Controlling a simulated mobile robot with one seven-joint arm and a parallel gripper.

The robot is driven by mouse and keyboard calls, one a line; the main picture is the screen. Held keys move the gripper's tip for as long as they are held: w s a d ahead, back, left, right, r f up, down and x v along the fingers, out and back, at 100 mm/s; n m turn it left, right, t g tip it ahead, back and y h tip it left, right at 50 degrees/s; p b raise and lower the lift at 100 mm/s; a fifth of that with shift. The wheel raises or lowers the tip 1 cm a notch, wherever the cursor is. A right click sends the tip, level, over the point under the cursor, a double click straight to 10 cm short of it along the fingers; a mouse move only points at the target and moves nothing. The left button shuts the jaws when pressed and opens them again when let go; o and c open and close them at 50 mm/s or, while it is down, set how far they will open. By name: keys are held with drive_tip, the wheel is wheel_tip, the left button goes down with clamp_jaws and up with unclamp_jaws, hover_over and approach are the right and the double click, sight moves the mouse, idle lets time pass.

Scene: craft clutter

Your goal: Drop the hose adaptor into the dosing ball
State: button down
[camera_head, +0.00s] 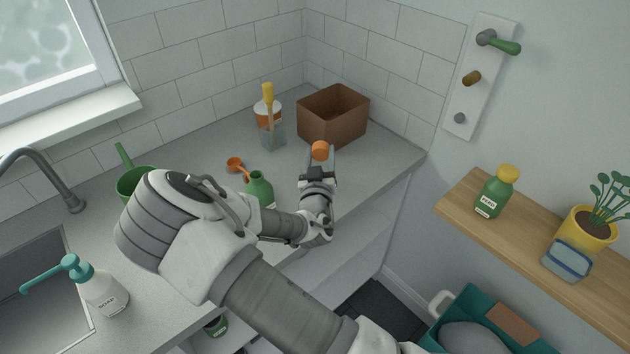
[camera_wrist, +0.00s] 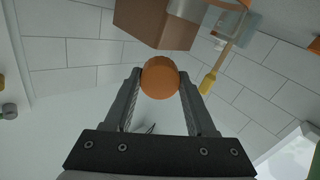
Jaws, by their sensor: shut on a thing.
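My gripper (camera_head: 318,164) is shut on a short, round orange piece, seemingly the hose adaptor (camera_head: 320,150). It also shows between the two fingertips in the wrist view (camera_wrist: 160,77). My gripper holds it above the counter, in front of the brown box. I cannot tell for sure which thing is the dosing ball. A green open vessel (camera_head: 132,182) with a raised handle stands at the left of the counter, partly hidden by my arm. A small orange scoop (camera_head: 236,164) lies on the counter behind a green bottle.
The open brown box (camera_head: 332,116) stands in the back corner. An orange-labelled bottle with a yellow-topped brush (camera_head: 270,118) is left of it. The green bottle (camera_head: 260,188) stands beside my arm. A soap bottle (camera_head: 102,292) stands by the sink (camera_head: 38,268). Some counter is bare (camera_head: 200,150).

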drive_tip(key=shift+c, duration=0.7)
unclamp_jaws()
drive_tip(key=s+b, duration=0.2)
drive_tip(key=s, duration=1.5)
drive_tip(key=shift+s, duration=0.25)
